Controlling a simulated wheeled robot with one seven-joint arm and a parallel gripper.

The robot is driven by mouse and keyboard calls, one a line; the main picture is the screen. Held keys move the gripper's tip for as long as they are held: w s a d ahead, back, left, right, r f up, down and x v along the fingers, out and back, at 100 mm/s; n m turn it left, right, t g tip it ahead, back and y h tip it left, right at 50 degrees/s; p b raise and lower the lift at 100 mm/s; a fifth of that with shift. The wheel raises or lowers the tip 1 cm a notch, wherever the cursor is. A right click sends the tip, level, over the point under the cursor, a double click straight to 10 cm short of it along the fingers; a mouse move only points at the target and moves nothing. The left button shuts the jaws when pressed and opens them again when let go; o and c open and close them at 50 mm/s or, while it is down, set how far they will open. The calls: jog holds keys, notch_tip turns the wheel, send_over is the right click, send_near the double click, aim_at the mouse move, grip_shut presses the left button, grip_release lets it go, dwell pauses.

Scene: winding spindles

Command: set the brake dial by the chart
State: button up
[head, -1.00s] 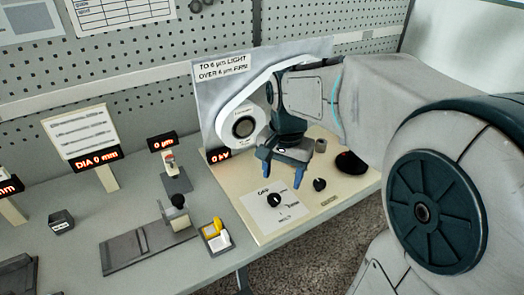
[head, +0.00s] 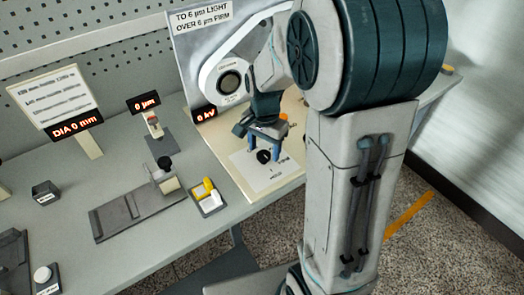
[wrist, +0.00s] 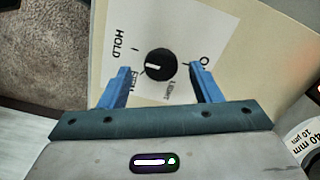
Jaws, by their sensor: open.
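The brake dial is a black round knob with a white pointer mark (wrist: 160,64), set in a white label plate (wrist: 195,25) with HOLD, LIGHT and what looks like FIRM around it. The pointer lies toward the left in the wrist view; its exact setting is hard to tell. In the head view the dial (head: 263,156) sits just below my gripper (head: 264,149). My gripper (wrist: 159,70) is open, its blue fingers on either side of the dial in the picture; contact cannot be told. The chart (head: 202,18) reads "TO 6 µm LIGHT, OVER 6 µm FIRM".
A small display (head: 145,103) appears to read 0 µm, above a gauge stand. Another sign (head: 76,132) reads DIA 0 mm. A yellow and white block tray (head: 208,200) and a grey slide fixture (head: 135,212) stand left of the dial panel.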

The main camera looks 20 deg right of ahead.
jog(key=shift+f, duration=0.9)
jog(key=c, duration=1)
jog(key=shift+a, duration=0.4)
jog(key=shift+d, duration=0.3)
